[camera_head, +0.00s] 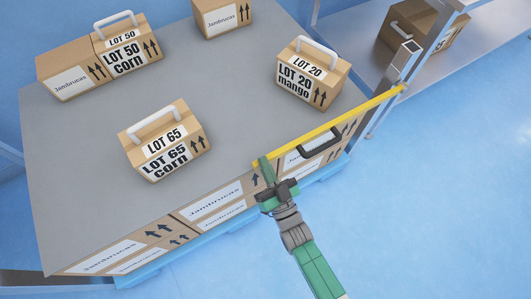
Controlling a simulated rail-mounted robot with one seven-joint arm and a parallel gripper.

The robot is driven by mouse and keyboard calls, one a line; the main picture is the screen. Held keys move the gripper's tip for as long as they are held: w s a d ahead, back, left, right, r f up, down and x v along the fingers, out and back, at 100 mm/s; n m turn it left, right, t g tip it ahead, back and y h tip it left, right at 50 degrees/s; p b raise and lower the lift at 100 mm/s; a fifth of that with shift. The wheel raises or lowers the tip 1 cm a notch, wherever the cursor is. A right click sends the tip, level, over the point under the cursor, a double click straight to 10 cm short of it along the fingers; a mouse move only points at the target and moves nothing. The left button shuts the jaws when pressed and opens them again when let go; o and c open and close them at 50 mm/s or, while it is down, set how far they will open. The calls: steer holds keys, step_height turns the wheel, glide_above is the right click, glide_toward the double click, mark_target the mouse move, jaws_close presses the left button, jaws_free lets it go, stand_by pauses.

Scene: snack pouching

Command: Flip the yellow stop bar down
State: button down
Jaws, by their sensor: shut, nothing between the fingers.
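The yellow stop bar (335,122) is a long thin bar at the right of the grey-topped stack. Its right end meets a silver post (404,62). From there it runs down and left along the stack's edge to a free end near the stack's front. My gripper (265,166), with green parts, is shut and empty at that left end. The fingertips overlap the bar's end in the picture; whether they touch it I cannot tell.
Cartons with white handles stand on the grey top (225,85): LOT 65 corn (152,138), LOT 20 mango (308,68) and LOT 50 corn (118,52). A dark handle (320,143) shows below the bar. Another carton (415,22) sits on a metal shelf. The blue floor at right is clear.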

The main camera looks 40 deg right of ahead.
step_height(320, 180, down, 3)
steer(key=shift+s+f+g, duration=0.15)
steer(key=shift+g, duration=0.25)
step_height(320, 180, up, 6)
steer(key=r+p, duration=0.1)
steer(key=p, duration=0.2)
steer(key=p+v, duration=0.3)
steer(key=v, duration=0.6)
steer(key=shift+s+d+t, duration=0.15)
steer(key=shift+s+t, duration=0.2)
steer(key=shift+t, duration=0.05)
steer(key=shift+f, duration=0.1)
